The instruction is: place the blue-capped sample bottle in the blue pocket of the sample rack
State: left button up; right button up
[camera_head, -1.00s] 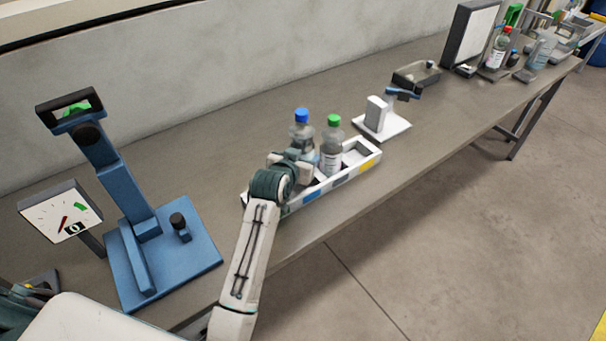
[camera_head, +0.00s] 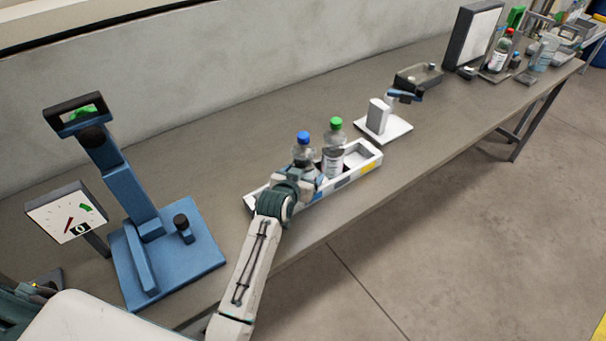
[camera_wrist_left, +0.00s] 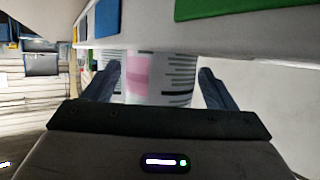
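The blue-capped bottle (camera_head: 303,139) stands upright at the left part of the sample rack (camera_head: 258,201), partly hidden by my left gripper (camera_head: 296,182). The left wrist view, upside down, shows its labelled body (camera_wrist_left: 160,78) between my left fingers (camera_wrist_left: 160,72), which appear closed on its sides. Its base is hidden behind the rack's front wall (camera_wrist_left: 150,44). A blue tile (camera_wrist_left: 107,17) and a green tile (camera_wrist_left: 240,8) show on that wall; I cannot tell exactly which pocket surrounds the base. My right gripper is out of view.
A green-capped bottle (camera_head: 334,150) stands in the rack just right of the blue-capped one. A blue stand (camera_head: 175,250) and a dial gauge (camera_head: 68,214) are at the left. A white-based device (camera_head: 383,127) is beyond the rack. The table's front edge is close.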

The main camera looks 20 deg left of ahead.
pick_arm(q)
jog(key=shift+r, duration=0.2)
jog(key=shift+s, duration=0.3)
jog(key=b+v, duration=0.2)
jog(key=v, duration=0.9)
jog(key=shift+s+r, duration=0.15)
jog(key=shift+r, duration=0.05)
jog(key=shift+f, duration=0.1)
